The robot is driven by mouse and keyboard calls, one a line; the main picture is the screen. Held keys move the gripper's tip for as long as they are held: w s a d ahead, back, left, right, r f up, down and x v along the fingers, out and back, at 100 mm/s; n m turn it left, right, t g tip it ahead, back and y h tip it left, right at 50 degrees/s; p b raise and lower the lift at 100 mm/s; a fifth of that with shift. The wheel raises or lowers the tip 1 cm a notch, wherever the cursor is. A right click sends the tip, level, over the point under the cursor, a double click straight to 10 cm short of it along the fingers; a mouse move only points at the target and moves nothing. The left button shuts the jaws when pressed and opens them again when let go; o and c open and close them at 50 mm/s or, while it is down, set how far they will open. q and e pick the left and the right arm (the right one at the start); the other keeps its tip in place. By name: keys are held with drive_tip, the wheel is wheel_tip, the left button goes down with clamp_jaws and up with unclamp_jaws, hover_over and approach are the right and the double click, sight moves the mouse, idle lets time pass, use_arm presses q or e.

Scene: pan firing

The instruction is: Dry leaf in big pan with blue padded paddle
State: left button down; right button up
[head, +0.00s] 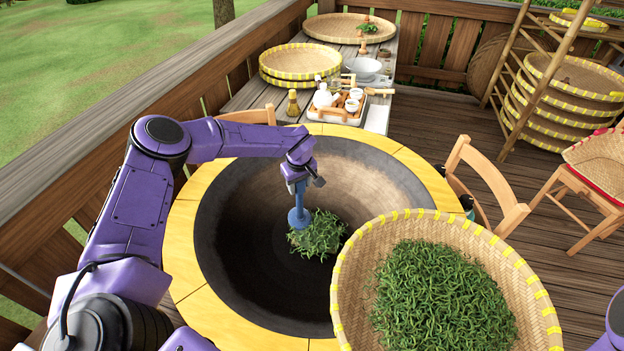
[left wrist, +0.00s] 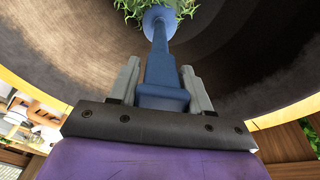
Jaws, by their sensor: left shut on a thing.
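The big pan (head: 228,262) is a dark, deep bowl with a yellow wooden rim. A small heap of green leaf (head: 322,238) lies inside it; the leaf also shows at the top of the left wrist view (left wrist: 180,8). The blue padded paddle (head: 299,212) points down into the pan, its round pad at the left upper edge of the leaf heap. My left gripper (head: 299,178) is shut on the paddle's handle; in the left wrist view both grey fingers flank the blue handle (left wrist: 161,70). My right gripper is not in view.
A wide basket (head: 345,300) with yellow edging, full of green leaf, stands at the pan's front right. A table behind the pan holds a tea tray (head: 318,115) and woven trays (head: 298,58). A wooden chair (head: 490,175) stands right of the pan.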

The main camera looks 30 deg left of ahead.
use_arm(q)
drive_tip(key=s+d+p, duration=0.1)
drive_tip(key=s+p, duration=0.3)
drive_tip(key=s, duration=0.2)
drive_tip(key=w+d+b, duration=0.4)
drive_tip(key=d, duration=0.4)
drive_tip(key=w+d+b, duration=0.3)
drive_tip(key=w+d, duration=0.1)
drive_tip(key=d, duration=0.3)
drive_tip(key=s+p, duration=0.5)
drive_tip(key=s, duration=0.2)
drive_tip(key=s+a+p, duration=0.2)
drive_tip(key=s+a, duration=0.3)
drive_tip(key=a, duration=0.5)
wheel_tip(320, 180, up, 22)
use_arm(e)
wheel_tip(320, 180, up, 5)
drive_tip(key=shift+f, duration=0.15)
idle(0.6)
